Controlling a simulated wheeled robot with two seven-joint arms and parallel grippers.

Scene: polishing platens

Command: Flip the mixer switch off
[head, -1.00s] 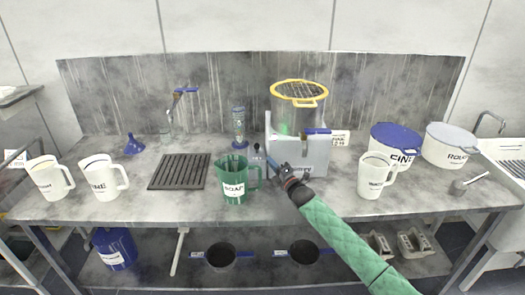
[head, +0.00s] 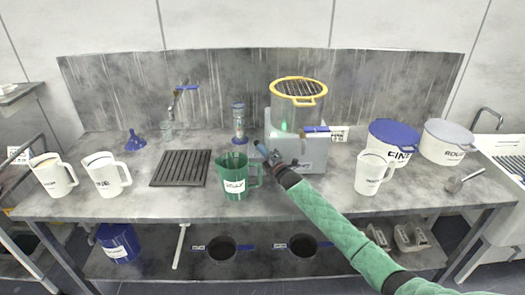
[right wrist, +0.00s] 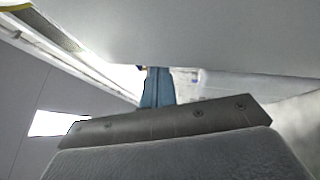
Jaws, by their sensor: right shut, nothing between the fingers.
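The mixer (head: 312,155) is a light grey housing at the back middle of the bench, with a yellow-rimmed, grille-topped drum (head: 299,90) on it. A green glow (head: 284,127) shows at its upper left. I cannot clearly make out the switch. My right gripper (head: 261,149) is shut and empty, just left of the mixer's left side in the head view. In the right wrist view its blue fingers (right wrist: 157,88) show beside a large pale grey surface; I cannot tell whether they touch it. My left gripper is not in view.
A green jug (head: 233,180) stands close to the left of my right arm. A white jug (head: 371,174) stands on the right, before the blue-lidded tub (head: 393,139). A blue-handled tap (head: 317,129) sticks out from the mixer's front. A dark drain grid (head: 181,168) lies left.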

